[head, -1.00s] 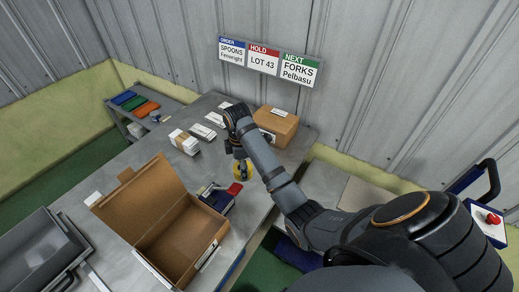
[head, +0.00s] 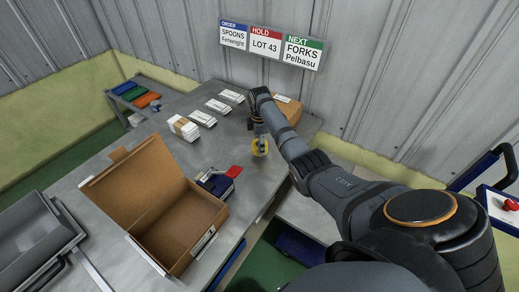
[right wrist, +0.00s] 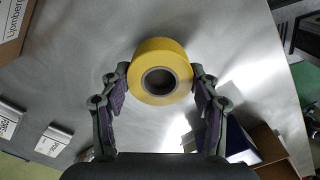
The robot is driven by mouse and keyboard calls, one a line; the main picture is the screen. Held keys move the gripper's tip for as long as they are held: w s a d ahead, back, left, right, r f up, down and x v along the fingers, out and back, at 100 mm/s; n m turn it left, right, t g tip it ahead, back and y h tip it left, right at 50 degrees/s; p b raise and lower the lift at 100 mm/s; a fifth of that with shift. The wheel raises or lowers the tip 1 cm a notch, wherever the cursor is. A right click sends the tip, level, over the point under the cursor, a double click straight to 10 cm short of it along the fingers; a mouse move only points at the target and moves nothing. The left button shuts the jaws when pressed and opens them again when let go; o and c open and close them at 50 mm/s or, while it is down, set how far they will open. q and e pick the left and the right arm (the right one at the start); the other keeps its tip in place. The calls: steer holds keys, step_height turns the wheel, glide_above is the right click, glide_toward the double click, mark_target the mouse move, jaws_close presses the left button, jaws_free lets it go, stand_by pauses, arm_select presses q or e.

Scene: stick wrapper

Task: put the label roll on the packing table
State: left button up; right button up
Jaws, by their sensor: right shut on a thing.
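The yellow label roll (right wrist: 143,54) with its dark round core is between the two fingers of my right gripper (right wrist: 161,72), which is shut on it. In the head view the roll (head: 260,150) is at or just above the grey packing table (head: 205,152), near its right edge; I cannot tell whether it touches the surface. My right arm reaches in from the right and hides part of the table behind it. My left gripper is not in view.
An open cardboard box (head: 175,223) is at the front. A blue and red tape dispenser (head: 218,182) sits between it and the roll. White packs (head: 202,118) stand at the back left. A closed carton (head: 289,107) stands behind my gripper.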

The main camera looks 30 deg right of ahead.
steer(key=shift+f, duration=1.3)
steer(key=shift+s+a+f, duration=0.1)
steer(key=shift+f, duration=0.05)
steer(key=o, duration=1.1)
steer(key=shift+o, duration=0.2)
step_height(320, 180, up, 12)
steer(key=shift+r, duration=0.2)
